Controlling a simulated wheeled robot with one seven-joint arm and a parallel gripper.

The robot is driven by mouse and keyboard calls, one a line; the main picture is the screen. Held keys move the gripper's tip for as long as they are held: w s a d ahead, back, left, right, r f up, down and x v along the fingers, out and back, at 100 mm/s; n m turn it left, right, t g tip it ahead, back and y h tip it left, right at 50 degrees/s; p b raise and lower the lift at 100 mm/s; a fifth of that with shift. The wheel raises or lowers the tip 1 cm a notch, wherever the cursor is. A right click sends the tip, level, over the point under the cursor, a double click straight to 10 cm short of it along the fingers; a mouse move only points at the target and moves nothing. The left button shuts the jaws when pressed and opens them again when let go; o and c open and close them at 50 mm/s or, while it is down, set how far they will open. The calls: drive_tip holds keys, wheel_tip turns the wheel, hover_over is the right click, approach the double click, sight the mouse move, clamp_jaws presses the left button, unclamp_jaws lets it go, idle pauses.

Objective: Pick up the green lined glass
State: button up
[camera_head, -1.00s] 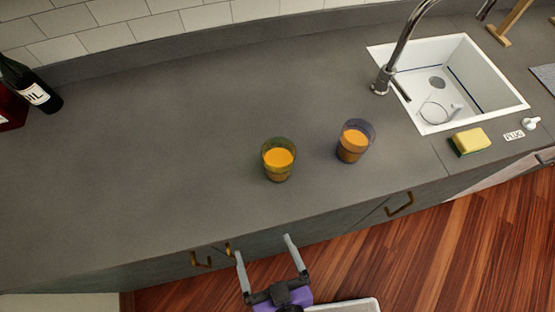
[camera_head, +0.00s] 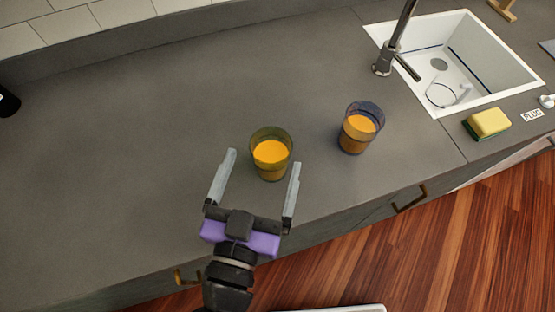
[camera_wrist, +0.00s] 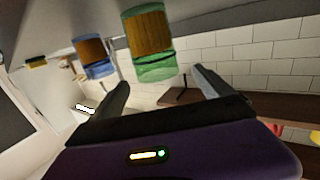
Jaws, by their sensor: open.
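The green lined glass (camera_head: 271,154) stands upright on the grey counter with orange drink in it. My gripper (camera_head: 263,163) is open and empty in the head view, its two fingers pointing at the green glass from the counter's front edge. The fingertips appear close to either side of the glass's near part; whether they are around it I cannot tell. In the wrist view the green glass (camera_wrist: 149,43) appears beyond the open fingers, upside down in the picture. A blue-tinted glass (camera_head: 359,128), also with orange drink, stands to its right, and shows in the wrist view (camera_wrist: 94,57).
A white sink (camera_head: 463,62) with a tap (camera_head: 393,48) lies at the right back. A yellow and green sponge (camera_head: 487,123) lies in front of it. A dark bottle (camera_head: 8,102) shows at the left edge. The counter (camera_head: 130,150) left of the green glass is clear.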

sight(276, 130)
drive_tip(key=w, duration=0.1)
drive_tip(key=w+d, duration=0.1)
drive_tip(key=shift+w+d+r+h+p, duration=0.15)
drive_tip(key=shift+w+h+p, duration=0.15)
drive_tip(key=shift+p, duration=0.05)
drive_tip(key=shift+f+p+x, duration=0.2)
drive_tip(key=shift+p+x, duration=0.25)
drive_tip(key=shift+x, duration=0.9)
drive_tip(key=shift+f+p+x, duration=0.15)
drive_tip(key=shift+p+x, duration=0.25)
drive_tip(key=shift+x, duration=0.95)
drive_tip(key=c, duration=1.9)
clamp_jaws()
drive_tip(key=shift+r, duration=0.1)
wheel_tip(276, 130, up, 10)
drive_tip(key=shift+b, duration=0.3)
